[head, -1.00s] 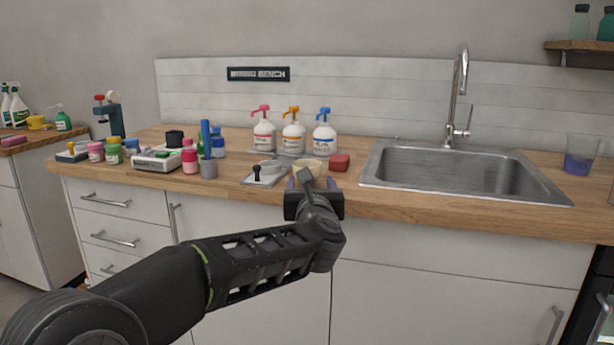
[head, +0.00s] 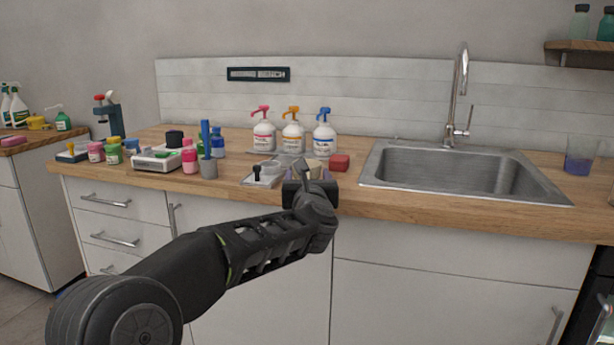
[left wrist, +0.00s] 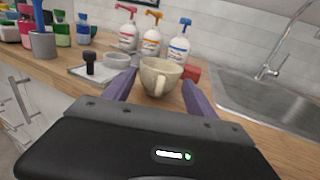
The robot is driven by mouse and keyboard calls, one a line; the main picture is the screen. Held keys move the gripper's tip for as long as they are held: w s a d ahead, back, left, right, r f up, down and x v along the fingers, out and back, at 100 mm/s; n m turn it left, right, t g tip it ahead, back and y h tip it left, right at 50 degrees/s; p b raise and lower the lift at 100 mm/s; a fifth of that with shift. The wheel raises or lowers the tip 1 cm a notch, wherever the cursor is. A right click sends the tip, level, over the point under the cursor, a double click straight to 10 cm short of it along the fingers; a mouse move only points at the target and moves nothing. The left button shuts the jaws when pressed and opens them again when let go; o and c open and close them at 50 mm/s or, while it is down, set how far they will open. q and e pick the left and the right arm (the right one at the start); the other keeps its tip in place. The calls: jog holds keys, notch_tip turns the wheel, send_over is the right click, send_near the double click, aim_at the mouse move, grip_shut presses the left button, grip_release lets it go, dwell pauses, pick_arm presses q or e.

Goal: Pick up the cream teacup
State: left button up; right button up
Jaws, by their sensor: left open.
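The cream teacup (left wrist: 160,74) stands upright on the wooden counter near its front edge, its handle facing my left gripper in the left wrist view. In the head view the teacup (head: 314,165) is mostly hidden behind my left gripper (head: 309,176). My left gripper is open, and in the left wrist view its two purple fingers (left wrist: 160,93) reach forward on either side of the cup, with gaps beside it. The fingers hold nothing. My right gripper is not in view.
A red block (head: 339,162) sits just right of the cup. A tray with a black-knobbed tool (head: 257,172) and a grey dish lies to its left. Several pump bottles (head: 293,133) stand behind. The sink (head: 460,171) is at the right.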

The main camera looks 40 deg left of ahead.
pick_arm(q)
grip_shut()
dwell(0.8)
dwell(0.6)
